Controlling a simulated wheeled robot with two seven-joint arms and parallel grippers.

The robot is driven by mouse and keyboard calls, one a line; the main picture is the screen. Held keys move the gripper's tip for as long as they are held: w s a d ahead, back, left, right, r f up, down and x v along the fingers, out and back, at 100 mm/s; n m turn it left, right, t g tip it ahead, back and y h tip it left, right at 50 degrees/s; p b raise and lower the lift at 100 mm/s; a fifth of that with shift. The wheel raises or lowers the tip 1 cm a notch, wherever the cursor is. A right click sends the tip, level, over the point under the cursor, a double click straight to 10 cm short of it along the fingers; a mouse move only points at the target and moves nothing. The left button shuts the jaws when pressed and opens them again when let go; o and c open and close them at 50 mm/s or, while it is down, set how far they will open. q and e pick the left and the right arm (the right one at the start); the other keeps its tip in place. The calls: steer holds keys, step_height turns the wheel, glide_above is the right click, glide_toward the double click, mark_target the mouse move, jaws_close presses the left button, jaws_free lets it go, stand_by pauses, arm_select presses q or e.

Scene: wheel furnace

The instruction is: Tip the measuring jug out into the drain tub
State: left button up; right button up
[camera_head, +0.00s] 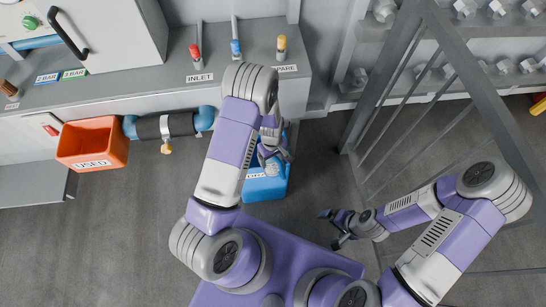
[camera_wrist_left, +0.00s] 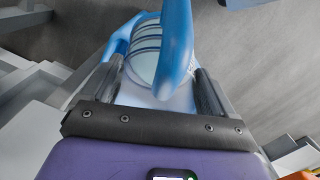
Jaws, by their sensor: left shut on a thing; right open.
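The measuring jug (camera_wrist_left: 147,50) is clear with ring markings and has a thick blue handle (camera_wrist_left: 177,48). In the left wrist view it lies between the two dark fingers of my left gripper (camera_wrist_left: 158,92), which is shut on it. In the head view my left gripper (camera_head: 272,152) is over the blue tub (camera_head: 268,188), whose partly hidden label seems to be the drain one. The jug shows there only as a small pale shape over the tub; its tilt and contents cannot be told. My right gripper (camera_head: 338,228) is open and empty, over the floor right of the tub.
An orange tub (camera_head: 92,143) labelled USED stands at the left, beside a pipe with blue ends (camera_head: 168,126). A bench (camera_head: 150,90) with red, blue and yellow valves runs behind. A metal barred frame (camera_head: 420,100) stands at the right. Grey floor is clear between.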

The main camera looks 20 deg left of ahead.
mark_target(272, 160)
arm_select(q)
steer(key=shift+a+f+g+h+b, duration=0.1)
steer(key=shift+f+g+h+b, duration=0.25)
steer(key=shift+f+b, duration=0.35)
steer(key=shift+w+a+f+g+h+b, duration=0.1)
steer(key=shift+f+g+h+b, duration=0.35)
steer(key=shift+h+b, duration=0.3)
steer(key=shift+w+a+f+g+h+b, duration=0.1)
steer(key=shift+f+g+h+b, duration=0.35)
steer(key=shift+b, duration=0.35)
steer(key=shift+w+a+r+g+h+b, duration=0.15)
steer(key=shift+g+h+b, duration=0.1)
steer(key=shift+h+b, duration=0.3)
steer(key=shift+g+h+b, duration=0.4)
steer(key=shift+b, duration=0.05)
steer(key=shift+w+a+f, duration=0.1)
steer(key=shift+f, duration=0.15)
steer(key=shift+w+a+g+h+b, duration=0.2)
steer(key=shift+g+h+b, duration=0.15)
steer(key=shift+b, duration=0.45)
steer(key=shift+r+h, duration=0.1)
steer(key=shift+h, duration=0.15)
steer(key=shift+r, duration=0.15)
